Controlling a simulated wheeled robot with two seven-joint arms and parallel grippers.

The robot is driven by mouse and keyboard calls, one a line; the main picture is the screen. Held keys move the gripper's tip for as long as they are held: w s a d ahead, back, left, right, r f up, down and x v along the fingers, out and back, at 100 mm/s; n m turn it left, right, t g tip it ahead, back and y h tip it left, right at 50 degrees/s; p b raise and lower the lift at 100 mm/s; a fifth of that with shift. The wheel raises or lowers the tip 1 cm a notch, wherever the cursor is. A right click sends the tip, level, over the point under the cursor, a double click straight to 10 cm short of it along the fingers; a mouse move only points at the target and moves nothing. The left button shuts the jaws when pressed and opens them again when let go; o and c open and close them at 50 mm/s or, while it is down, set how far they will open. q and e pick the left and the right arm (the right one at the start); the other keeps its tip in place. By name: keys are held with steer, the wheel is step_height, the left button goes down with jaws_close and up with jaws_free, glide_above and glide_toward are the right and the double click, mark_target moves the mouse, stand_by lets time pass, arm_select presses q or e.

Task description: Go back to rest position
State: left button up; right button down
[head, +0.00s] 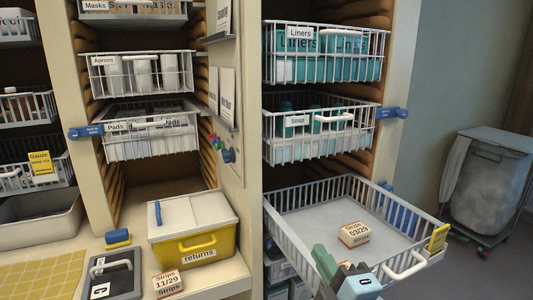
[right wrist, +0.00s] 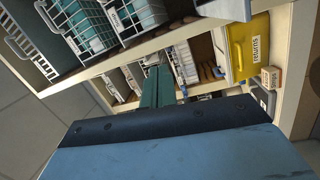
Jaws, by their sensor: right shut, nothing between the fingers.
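My right gripper (head: 324,262) comes in at the bottom of the head view, with green fingers and a dark and pale blue body. It is over the front left part of the pulled-out white wire basket (head: 290,205). Its fingers are shut with nothing between them. In the right wrist view the shut green fingers (right wrist: 158,84) point toward the shelves. A box labelled Strips 03/29 (head: 354,235) lies in the basket, apart from the fingers. My left gripper is not in view.
A second Strips box (head: 168,284), marked 11/29, stands on the counter beside a dark grey tray (head: 112,277) and the yellow returns bin (head: 195,245). Baskets labelled Liners (head: 320,70) and Soap (head: 315,145) are above the open basket. A grey hamper (head: 487,185) stands at right.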

steer(key=s+d+f+m+g+h, duration=0.3)
steer(key=s+d+f+m+g, duration=0.15)
steer(key=f, duration=0.35)
steer(key=s+d+f+m+g+h, duration=0.2)
steer(key=s+d+f+m+g, duration=0.15)
steer(key=f+m, duration=0.35)
steer(key=s+d+f+m+g, duration=0.25)
steer(key=s+f+g, duration=0.2)
steer(key=s, duration=0.35)
steer(key=s+d+f+m+g, duration=0.2)
steer(key=s+f+m+g, duration=0.1)
steer(key=s+f, duration=0.4)
step_height(320, 180, down, 26)
steer(key=s+b, duration=0.2)
steer(key=b, duration=0.2)
steer(key=s+d+f+g+b, duration=0.1)
steer(key=s+f+b, duration=0.1)
steer(key=s+f, duration=0.6)
steer(key=s+d+f+g+b, duration=0.1)
steer(key=s+f, duration=0.7)
steer(key=f, duration=0.4)
steer(key=shift+s+d+b, duration=0.2)
steer(key=shift+d+b, duration=0.1)
steer(key=shift+b, duration=0.1)
